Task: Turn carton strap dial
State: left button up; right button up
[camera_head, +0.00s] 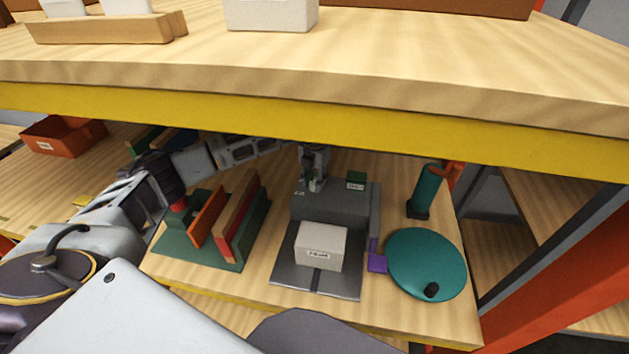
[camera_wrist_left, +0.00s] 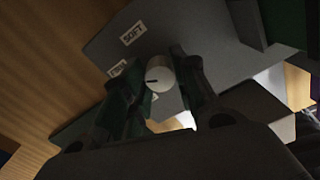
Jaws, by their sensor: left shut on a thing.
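A grey strapping machine (camera_head: 335,206) stands on the lower shelf, with a white labelled carton (camera_head: 320,247) on its dark base plate (camera_head: 292,272). My left gripper (camera_head: 312,183) reaches down from behind onto the machine's top, at its left part. In the left wrist view, a pale round dial (camera_wrist_left: 159,74) with a dark pointer line sits between the two fingers of my left gripper (camera_wrist_left: 160,85), which is shut on it. A "SOFT" label (camera_wrist_left: 133,34) lies on the grey top beside the dial, and another label (camera_wrist_left: 117,69) is partly hidden by a finger. My right gripper is not in view.
A green rack (camera_head: 197,252) with red and orange boards stands left of the machine. A teal disc (camera_head: 426,263) with a black knob and a teal cylinder (camera_head: 426,190) stand at the right. The thick upper shelf (camera_head: 320,112) overhangs the machine. An orange bin (camera_head: 62,135) is far left.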

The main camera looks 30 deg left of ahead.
aim_at(314, 182)
pick_arm(q)
jog(key=o, duration=1)
jog(key=shift+r, duration=0.65)
notch_tip(314, 182, up, 11)
jog(key=shift+f, duration=0.15)
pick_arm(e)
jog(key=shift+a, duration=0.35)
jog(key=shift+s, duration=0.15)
